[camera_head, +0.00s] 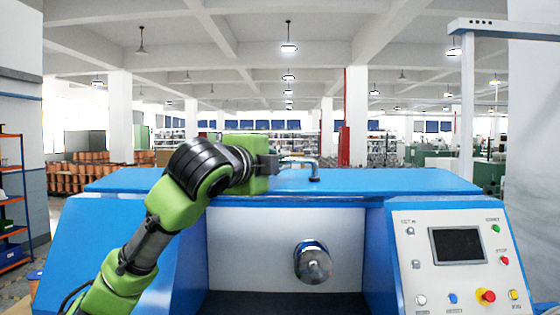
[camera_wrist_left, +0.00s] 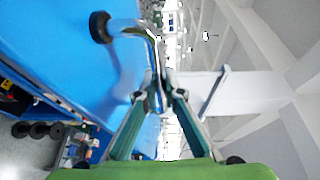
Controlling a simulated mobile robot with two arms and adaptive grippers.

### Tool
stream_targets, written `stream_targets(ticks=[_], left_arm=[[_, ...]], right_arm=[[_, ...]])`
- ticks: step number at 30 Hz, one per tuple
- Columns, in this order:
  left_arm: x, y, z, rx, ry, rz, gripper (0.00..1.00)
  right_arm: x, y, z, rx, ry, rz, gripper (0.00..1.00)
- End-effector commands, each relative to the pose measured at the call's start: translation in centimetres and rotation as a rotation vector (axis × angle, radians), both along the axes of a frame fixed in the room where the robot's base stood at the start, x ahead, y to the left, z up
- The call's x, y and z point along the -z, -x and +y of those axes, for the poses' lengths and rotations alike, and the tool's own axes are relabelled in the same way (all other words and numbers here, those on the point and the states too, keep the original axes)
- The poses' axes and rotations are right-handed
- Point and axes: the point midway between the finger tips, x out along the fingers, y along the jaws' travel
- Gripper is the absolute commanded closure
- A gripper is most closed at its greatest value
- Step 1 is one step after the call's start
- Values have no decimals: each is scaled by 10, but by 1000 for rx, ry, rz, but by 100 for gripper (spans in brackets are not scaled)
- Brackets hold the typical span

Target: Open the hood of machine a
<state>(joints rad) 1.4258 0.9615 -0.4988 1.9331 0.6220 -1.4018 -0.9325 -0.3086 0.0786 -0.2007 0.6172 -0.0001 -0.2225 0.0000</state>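Machine a is the blue machine (camera_head: 110,234) filling the middle of the head view, with a white inner panel (camera_head: 250,240) and a round metal spindle (camera_head: 312,262). Its blue hood (camera_head: 365,182) lies along the top and also shows in the left wrist view (camera_wrist_left: 60,50). A bent metal handle (camera_head: 314,170) with a dark foot rises from the hood. My left gripper (camera_head: 277,165) is at the handle's left end. In the left wrist view the fingers (camera_wrist_left: 159,88) come together around the handle bar (camera_wrist_left: 140,25). My right gripper is not in view.
A control panel (camera_head: 460,265) with a screen and several buttons sits at the machine's right. Orange shelving (camera_head: 12,205) stands at the far left. A white post with an arm (camera_head: 468,105) stands behind at the right. The air above the hood looks clear.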

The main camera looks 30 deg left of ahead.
Motion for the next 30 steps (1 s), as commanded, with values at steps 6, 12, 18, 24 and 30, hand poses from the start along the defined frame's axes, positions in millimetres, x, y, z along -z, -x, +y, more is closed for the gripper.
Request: stream_targets(ticks=[6, 12, 18, 24, 30], left_arm=[[3, 0, 0, 0, -2, 0, 100], [28, 4, -2, -3, -18, -22, 100], [55, 11, -6, -3, -42, -61, 100], [81, 17, -10, -4, -65, -100, 100], [107, 22, -12, -5, -88, -138, 100]], right_arm=[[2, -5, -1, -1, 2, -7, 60], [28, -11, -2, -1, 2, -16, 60], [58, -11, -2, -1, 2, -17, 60], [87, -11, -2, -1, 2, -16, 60], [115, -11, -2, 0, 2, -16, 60]])
